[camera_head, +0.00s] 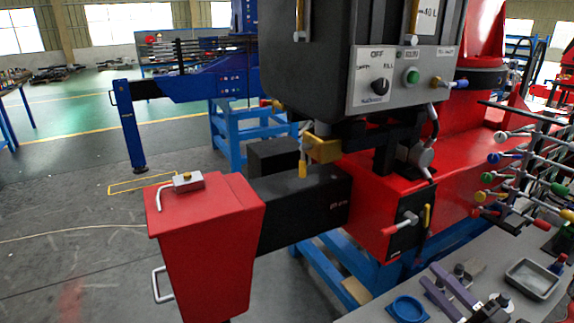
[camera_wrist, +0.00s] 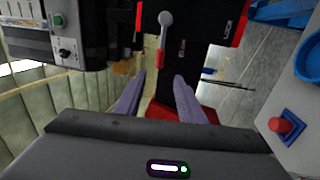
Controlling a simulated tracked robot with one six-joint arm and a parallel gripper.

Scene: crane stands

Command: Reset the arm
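My gripper (camera_head: 432,276) shows at the lower right of the head view, its two purple fingers over the grey table edge. In the wrist view my gripper (camera_wrist: 158,78) is open, with the fingers apart and nothing between them. A lever with a red grip and grey knob (camera_wrist: 164,20) lies beyond the fingertips there, apart from them. The lever (camera_head: 405,222) also shows in the head view, on the black plate of the red crane stand (camera_head: 370,200). Most of my arm is out of view.
A grey table (camera_head: 385,308) holds a blue ring-shaped dish (camera_head: 407,309) and a metal tray (camera_head: 532,279). A rack of coloured-knob rods (camera_head: 525,175) stands at right. A dark control box (camera_head: 355,30) hangs above. A red button on a blue base (camera_wrist: 285,125) is at right.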

